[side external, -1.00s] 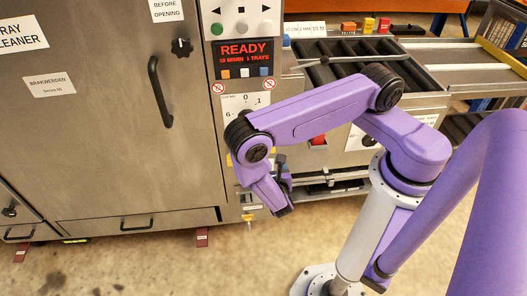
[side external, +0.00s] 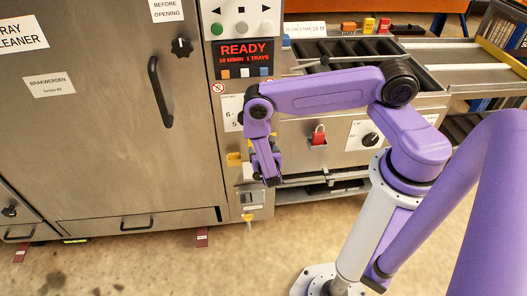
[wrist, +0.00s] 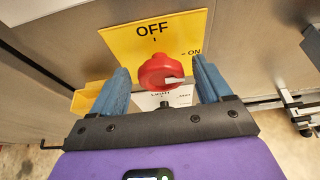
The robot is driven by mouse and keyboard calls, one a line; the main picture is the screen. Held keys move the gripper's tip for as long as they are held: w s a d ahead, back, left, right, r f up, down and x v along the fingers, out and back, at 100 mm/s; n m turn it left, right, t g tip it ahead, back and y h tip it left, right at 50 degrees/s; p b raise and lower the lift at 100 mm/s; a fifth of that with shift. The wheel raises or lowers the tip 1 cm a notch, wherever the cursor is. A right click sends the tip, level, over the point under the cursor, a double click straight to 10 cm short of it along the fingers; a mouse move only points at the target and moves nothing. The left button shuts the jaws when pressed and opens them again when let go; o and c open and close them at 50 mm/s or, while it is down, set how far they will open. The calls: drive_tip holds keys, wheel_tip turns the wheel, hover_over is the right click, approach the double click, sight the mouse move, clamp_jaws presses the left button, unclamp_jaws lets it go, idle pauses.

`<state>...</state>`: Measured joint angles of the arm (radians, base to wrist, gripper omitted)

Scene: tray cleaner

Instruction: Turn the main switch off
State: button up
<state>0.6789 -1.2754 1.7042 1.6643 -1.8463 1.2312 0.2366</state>
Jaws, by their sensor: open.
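The main switch is a red round knob (wrist: 160,72) on a yellow plate (wrist: 120,45) marked OFF at the top and ON at the right. The knob's white mark points right, to the ON side. My gripper (wrist: 161,68) is open, with one blue finger on each side of the knob in the wrist view. I cannot tell whether the fingers touch it or how deep they reach. In the side view my gripper (side external: 272,181) is at the right end of the cabinet front and hides the knob.
The display (side external: 244,57) above reads READY. A conveyor (side external: 360,60) lies behind.

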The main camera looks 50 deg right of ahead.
drive_tip(key=c, duration=1)
drive_tip(key=shift+w+a+f+n+g+h, duration=0.15)
drive_tip(key=shift+n+g+h, duration=0.3)
drive_tip(key=shift+n+h, duration=1.25)
drive_tip(key=shift+w+a+f+n+g+h, duration=0.15)
drive_tip(key=shift+n+g+h, duration=0.4)
drive_tip(key=shift+n, duration=2.2)
drive_tip(key=shift+w+a+f+n+g+h, duration=0.1)
drive_tip(key=shift+f+n+g+h, duration=0.2)
drive_tip(key=shift+n+h, duration=1.45)
drive_tip(key=shift+n+y, duration=0.5)
drive_tip(key=shift+n, duration=0.1)
drive_tip(key=o, duration=1)
